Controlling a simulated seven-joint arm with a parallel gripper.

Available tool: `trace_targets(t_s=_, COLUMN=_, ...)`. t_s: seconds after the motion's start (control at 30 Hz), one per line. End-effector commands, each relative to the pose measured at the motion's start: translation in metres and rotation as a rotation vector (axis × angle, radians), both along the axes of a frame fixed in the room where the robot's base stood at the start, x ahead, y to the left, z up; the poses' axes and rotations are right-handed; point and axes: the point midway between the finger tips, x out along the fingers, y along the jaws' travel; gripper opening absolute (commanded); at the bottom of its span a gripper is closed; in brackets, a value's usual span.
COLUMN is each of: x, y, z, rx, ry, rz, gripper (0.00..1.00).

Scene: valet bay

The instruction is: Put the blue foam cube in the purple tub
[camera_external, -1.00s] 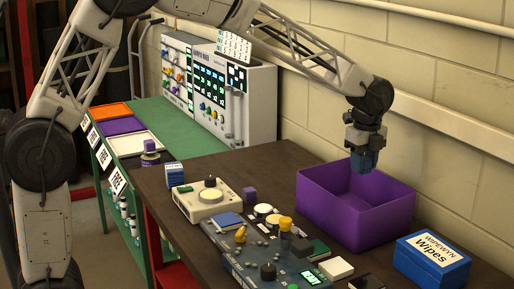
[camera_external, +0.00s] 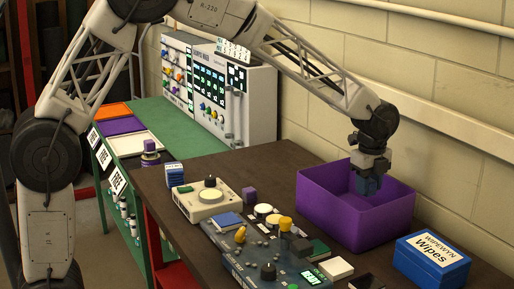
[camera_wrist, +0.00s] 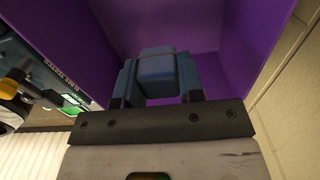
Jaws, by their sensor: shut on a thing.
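The purple tub (camera_external: 352,217) stands on the dark table against the wall. My gripper (camera_external: 367,186) points down inside the tub's opening, its fingertips lower than the rim. In the wrist view my gripper (camera_wrist: 160,82) is shut on the blue foam cube (camera_wrist: 157,68), which sits between the two fingers. Purple tub walls (camera_wrist: 225,25) surround the cube there. In the external view the cube is hard to tell apart from the fingers. The gap between the cube and the tub floor cannot be judged.
A blue wipes box (camera_external: 432,262) stands to the right of the tub. A control panel with knobs (camera_external: 262,255) and a beige device (camera_external: 205,199) lie to the left. The wall (camera_external: 440,120) is close behind the tub.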

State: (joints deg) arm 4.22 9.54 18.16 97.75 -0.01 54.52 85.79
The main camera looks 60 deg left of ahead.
Motion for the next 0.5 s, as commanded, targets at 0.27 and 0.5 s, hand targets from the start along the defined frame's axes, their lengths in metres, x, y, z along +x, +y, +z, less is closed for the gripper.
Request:
trace_targets(t_s=0.27, x=0.0, y=0.0, z=-0.035, rx=0.0, ry=0.003, rz=0.0, gripper=0.13)
trace_targets(t_s=0.5, x=0.0, y=0.0, z=-0.057, rx=0.0, ry=0.0, rz=0.0, gripper=0.13)
